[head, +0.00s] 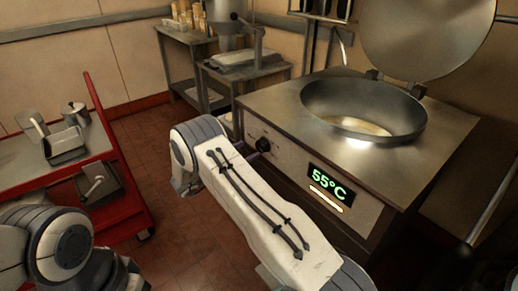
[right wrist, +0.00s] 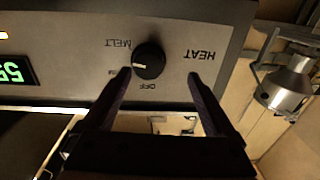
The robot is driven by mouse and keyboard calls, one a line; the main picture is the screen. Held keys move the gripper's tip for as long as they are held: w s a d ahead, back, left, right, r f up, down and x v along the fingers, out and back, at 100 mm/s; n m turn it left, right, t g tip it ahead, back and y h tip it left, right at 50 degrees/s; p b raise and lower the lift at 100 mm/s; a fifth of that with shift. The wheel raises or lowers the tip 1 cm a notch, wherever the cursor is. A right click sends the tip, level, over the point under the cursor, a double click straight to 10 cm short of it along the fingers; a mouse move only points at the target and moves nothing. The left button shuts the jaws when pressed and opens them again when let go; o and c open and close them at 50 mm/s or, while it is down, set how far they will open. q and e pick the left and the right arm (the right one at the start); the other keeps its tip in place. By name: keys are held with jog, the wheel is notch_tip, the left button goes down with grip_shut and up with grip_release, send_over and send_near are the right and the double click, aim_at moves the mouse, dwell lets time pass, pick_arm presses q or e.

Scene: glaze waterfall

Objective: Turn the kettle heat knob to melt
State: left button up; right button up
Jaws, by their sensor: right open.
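The kettle (head: 300,95) is a steel unit with a round bowl and its lid raised. Its black heat knob (head: 263,145) is on the front panel, left of the green 55°C display (head: 328,182). In the right wrist view, the knob (right wrist: 149,62) appears with inverted labels MELT, HEAT and OFF; its white mark points left in the picture. My right gripper (right wrist: 159,77) is open, its fingertips spread at the knob, which is closer to the left finger in the picture. I cannot tell whether they touch. One label is partly hidden by that finger. My left gripper is out of view.
A red cart (head: 130,185) with metal containers stands at the left. A steel bench with a scale-like device (head: 245,60) stands behind the kettle's left side. Tiled floor (head: 165,165) is open between cart and kettle. Pale liquid (head: 358,125) lies in the bowl.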

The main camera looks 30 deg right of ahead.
jog(key=s+a+b, duration=0.1)
jog(key=a, duration=0.8)
jog(key=shift+a, duration=0.3)
dwell(0.3)
dwell(0.4)
jog(key=s+a+b, duration=0.1)
jog(key=a, duration=0.9)
jog(key=shift+s+a+b, duration=0.15)
jog(key=shift+s+b, duration=0.15)
jog(key=shift+s, duration=0.1)
